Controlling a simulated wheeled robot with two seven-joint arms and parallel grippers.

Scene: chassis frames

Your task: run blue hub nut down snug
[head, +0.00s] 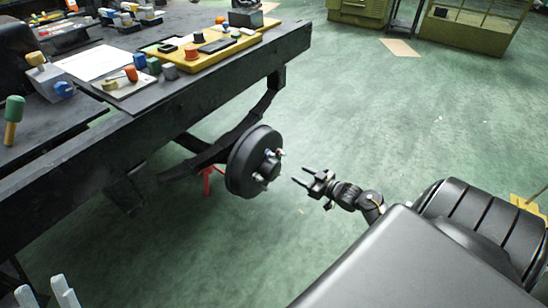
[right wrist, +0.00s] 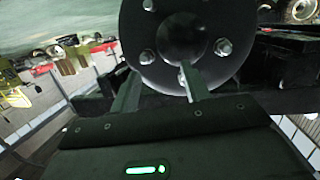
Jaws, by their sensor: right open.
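The black round hub drum (head: 247,160) hangs on an axle under the left-hand frame, its studded face turned toward my right gripper (head: 305,182). Small bright nuts stand on the face; one at the lower edge (head: 258,177) looks pale bluish, but I cannot be sure which is the blue one. In the right wrist view the hub (right wrist: 165,35) fills the top, with several silvery nuts, one at right (right wrist: 224,47) and one at lower left (right wrist: 148,57). My right gripper is open and empty, its fingers pointing at the hub, apart from it in the head view. No left gripper is identifiable.
The black chassis bench (head: 150,125) carries a yellow tray (head: 205,50) with coloured parts and a white sheet (head: 95,62). A red stand (head: 207,180) is below the axle. Pale upright prongs (head: 62,292) show at bottom left.

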